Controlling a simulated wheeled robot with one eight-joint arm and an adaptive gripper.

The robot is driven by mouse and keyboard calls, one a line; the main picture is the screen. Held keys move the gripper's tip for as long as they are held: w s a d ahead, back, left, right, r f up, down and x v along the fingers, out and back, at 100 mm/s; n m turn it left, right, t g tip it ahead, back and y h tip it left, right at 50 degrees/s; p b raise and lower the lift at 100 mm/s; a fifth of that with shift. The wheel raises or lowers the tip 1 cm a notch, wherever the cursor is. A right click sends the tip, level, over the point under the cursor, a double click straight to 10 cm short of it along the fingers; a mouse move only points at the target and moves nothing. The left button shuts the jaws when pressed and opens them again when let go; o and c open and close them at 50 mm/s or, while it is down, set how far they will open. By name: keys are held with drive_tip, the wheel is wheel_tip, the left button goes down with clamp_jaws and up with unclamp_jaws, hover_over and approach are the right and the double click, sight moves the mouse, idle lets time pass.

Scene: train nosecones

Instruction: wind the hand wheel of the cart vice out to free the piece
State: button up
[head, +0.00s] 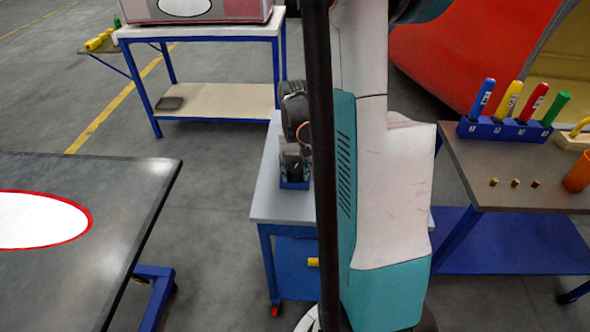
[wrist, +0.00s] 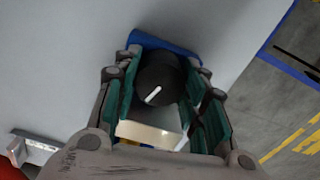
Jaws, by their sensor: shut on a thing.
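The hand wheel (wrist: 158,80) is a round black knob with a white mark, in the middle of the wrist view. My gripper (wrist: 163,92) is shut on it, with one green-padded finger on each side. The blue cart vice (wrist: 165,42) shows behind the wheel. A pale block (wrist: 150,134) shows below the wheel between the fingers; I cannot tell whether it is the piece or part of the vice. In the head view my gripper (head: 295,158) is over the vice (head: 294,185) on the grey cart top (head: 272,205). My arm hides much of the cart.
A dark table with a white, red-rimmed oval (head: 40,220) stands at the left. At the right, a bench (head: 480,165) holds a blue rack (head: 505,130) of coloured handles and small brass pieces. A blue-framed table (head: 215,98) stands behind. Floor between the left table and cart is clear.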

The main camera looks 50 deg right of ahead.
sight(295, 168)
drive_tip(key=shift+n, duration=0.6)
drive_tip(key=o, duration=1.1)
wheel_tip(295, 168, up, 12)
idle(0.5)
